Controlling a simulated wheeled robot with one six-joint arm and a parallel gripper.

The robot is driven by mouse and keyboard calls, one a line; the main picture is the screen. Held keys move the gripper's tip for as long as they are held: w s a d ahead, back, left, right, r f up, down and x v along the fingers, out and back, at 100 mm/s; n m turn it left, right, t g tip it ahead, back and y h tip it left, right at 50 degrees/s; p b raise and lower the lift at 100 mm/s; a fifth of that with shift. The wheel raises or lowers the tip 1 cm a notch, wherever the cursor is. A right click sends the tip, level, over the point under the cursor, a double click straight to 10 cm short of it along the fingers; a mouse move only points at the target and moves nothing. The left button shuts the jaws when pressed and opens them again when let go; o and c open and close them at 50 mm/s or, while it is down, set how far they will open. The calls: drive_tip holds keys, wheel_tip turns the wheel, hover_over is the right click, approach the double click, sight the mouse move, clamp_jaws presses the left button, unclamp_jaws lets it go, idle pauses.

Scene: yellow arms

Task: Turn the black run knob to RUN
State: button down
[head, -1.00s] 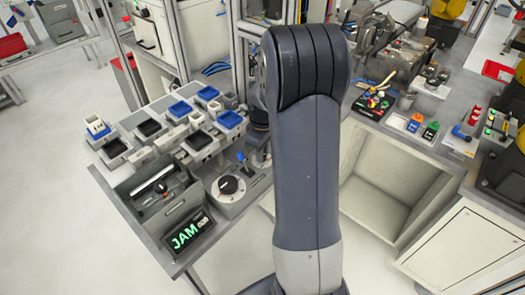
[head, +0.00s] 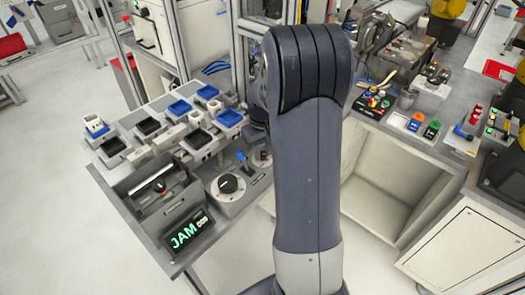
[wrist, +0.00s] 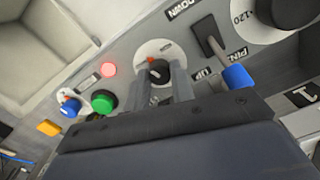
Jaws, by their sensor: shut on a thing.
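The black run knob (wrist: 159,71) sits on a pale round plate with a small red mark, in the upper middle of the wrist view. My gripper (wrist: 164,82) has its two grey fingers around the knob and is shut on it. The fingers hide part of the plate and any lettering below it. In the head view my arm hides most of the gripper, and the plate of the small knob (head: 262,156) shows just left of the arm. The knob's exact pointing is too small to read.
A blue-tipped lever (wrist: 237,77) between DOWN and UP labels stands close right of the knob. A display (head: 187,234) reads JAM. A larger dial (head: 228,185) stands nearby.

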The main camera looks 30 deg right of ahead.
sight(262, 154)
drive_tip(key=m, duration=0.6)
drive_tip(key=shift+b, duration=0.35)
drive_tip(key=m, duration=0.6)
drive_tip(key=shift+m, duration=0.3)
drive_tip(key=c, duration=1.2)
unclamp_jaws()
wheel_tip(262, 154, up, 11)
drive_tip(key=b, duration=0.1)
drive_tip(key=shift+f, duration=0.15)
